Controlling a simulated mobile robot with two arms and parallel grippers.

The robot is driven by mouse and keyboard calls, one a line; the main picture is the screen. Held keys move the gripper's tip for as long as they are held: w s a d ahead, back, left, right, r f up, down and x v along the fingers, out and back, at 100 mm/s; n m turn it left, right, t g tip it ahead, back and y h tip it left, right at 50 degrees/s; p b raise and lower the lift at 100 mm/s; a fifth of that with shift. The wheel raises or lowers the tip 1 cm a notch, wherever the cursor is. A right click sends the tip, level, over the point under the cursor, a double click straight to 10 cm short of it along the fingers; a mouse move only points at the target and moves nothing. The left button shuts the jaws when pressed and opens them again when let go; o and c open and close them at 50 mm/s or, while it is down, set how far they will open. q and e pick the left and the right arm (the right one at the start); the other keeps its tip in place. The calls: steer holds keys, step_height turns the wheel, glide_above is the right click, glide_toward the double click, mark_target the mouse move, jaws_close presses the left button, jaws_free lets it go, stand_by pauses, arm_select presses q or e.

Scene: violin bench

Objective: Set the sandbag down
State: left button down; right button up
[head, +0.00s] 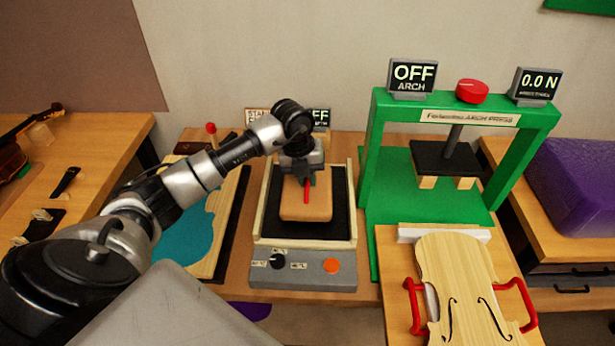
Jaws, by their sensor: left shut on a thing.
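The sandbag (298,211) looks like a tan, rounded leather pad with a red handle (307,190). My left gripper (304,178) is above it, pointing down and shut on the sandbag at its handle. The sandbag is over the black bed of a grey heating unit (340,215) with light wooden side rails. I cannot tell whether it touches the bed or hangs just above it. My right gripper is not in view.
A green arch press (377,150) with an "OFF" sign stands right of the heater. In front of it lies a violin plate (462,285) between red handles. A purple case (580,185) is at far right. A teal-and-wood form (185,238) lies left, beneath my arm.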

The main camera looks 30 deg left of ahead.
mark_target(298, 185)
arm_select(q)
steer(key=shift+w+f, duration=0.1)
steer(key=shift+f, duration=0.15)
steer(key=shift+f, duration=0.1)
steer(key=c, duration=1.2)
jaws_free()
steer(key=shift+o, duration=0.2)
steer(key=shift+a+r, duration=0.1)
steer(key=shift+r, duration=0.4)
step_height(298, 185, up, 11)
steer(key=s+a+b, duration=0.1)
steer(key=b, duration=0.1)
steer(key=shift+s+a, duration=0.25)
steer(key=shift+a, duration=0.1)
